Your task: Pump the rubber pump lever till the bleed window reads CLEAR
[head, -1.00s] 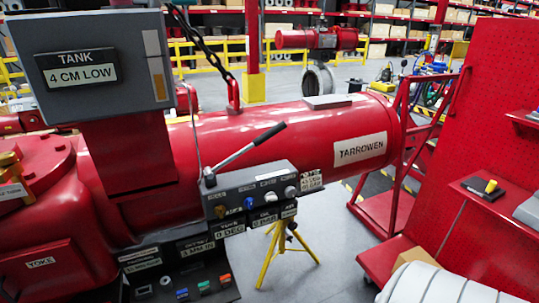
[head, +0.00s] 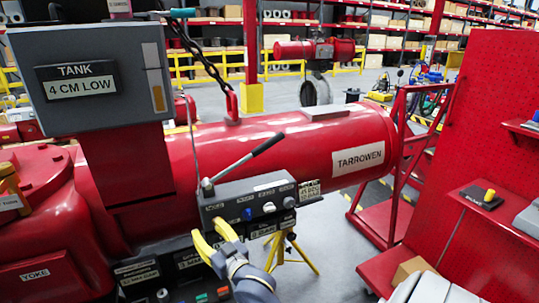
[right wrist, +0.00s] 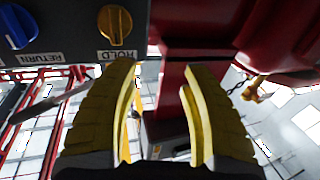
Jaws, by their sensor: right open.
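The pump lever (head: 240,160) is a silver rod with a black grip, slanting up to the right from the grey control box (head: 262,205) on the red actuator. My right gripper (head: 211,232) has yellow fingers, open and empty, below the lever and in front of the box's lower left edge. The right wrist view shows its fingers (right wrist: 165,110) spread apart, close to a blue knob (right wrist: 17,27) labelled RETURN and a brass knob (right wrist: 115,23) labelled HOLD. I cannot make out a bleed window reading. My left gripper is out of view.
A grey tank box (head: 95,75) reads 4 CM LOW at the left. The red cylinder (head: 300,145) labelled TARROWEN lies behind the control box. A yellow stand (head: 290,255) is beneath it. A red pegboard bench (head: 490,130) stands at the right.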

